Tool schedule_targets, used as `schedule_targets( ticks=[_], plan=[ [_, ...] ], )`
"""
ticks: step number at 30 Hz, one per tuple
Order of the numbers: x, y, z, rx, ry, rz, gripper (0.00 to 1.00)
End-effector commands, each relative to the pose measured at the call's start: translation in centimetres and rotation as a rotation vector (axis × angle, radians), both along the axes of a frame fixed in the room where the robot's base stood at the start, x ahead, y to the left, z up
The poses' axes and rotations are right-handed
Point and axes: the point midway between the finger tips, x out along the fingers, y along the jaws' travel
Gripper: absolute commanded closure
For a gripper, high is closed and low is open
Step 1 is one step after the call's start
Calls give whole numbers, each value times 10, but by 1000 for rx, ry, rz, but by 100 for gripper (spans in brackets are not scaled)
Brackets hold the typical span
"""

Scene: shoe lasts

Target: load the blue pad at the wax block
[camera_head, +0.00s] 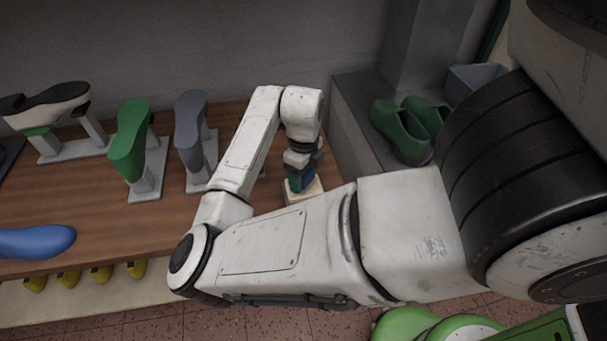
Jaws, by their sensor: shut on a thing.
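My gripper (301,176) points down at the right part of the wooden bench and is shut on the blue pad (308,180). Only a small blue and teal part of the pad shows between the fingers. The wax block (306,194) is a pale cream block directly below the pad. The pad appears at or just over the block's top; I cannot tell whether they touch. My forearm hides part of the block's near side.
Green (128,141) and grey (189,131) lasts stand on the bench (98,209). A white and black shoe (51,105) stands left of them; a blue last (38,241) lies near the front edge. Green shoes (402,130) and a grey bin (474,80) sit on a ledge at right.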

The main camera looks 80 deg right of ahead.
Motion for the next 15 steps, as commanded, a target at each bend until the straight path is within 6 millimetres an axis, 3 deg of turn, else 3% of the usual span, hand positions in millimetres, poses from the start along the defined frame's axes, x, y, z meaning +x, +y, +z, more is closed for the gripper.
schedule_targets(
  ticks=[15],
  plan=[
    [0,0,-6,0,0,0,58]
  ],
)
